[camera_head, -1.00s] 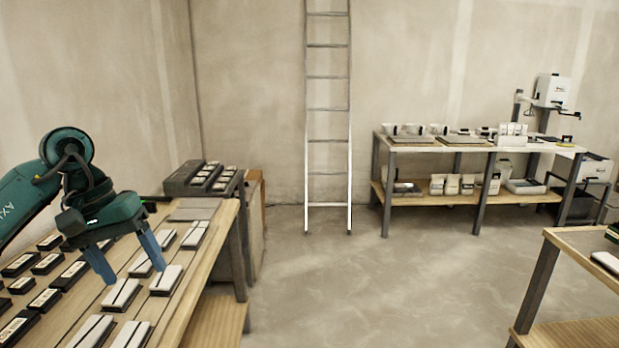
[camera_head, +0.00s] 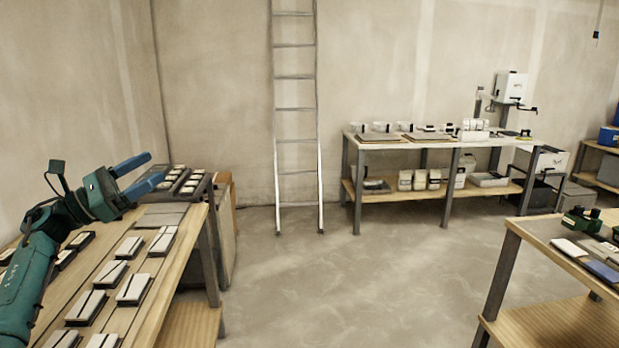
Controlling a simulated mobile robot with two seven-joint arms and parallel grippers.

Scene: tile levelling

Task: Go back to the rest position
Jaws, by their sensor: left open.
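My left gripper (camera_head: 140,177) is at the left of the head view, above the left wooden table (camera_head: 190,262). Its two blue fingers are apart with nothing between them, and they point right. My teal left arm rises from the lower left corner. Several white-topped blocks with dark bases (camera_head: 134,289) lie in rows on the table below and to the right of the arm. My right gripper does not show.
A white-topped workbench (camera_head: 385,143) with cups and boxes stands at the back. A ladder (camera_head: 296,135) leans on the wall. Another table (camera_head: 530,240) is at the right. The floor between is clear.

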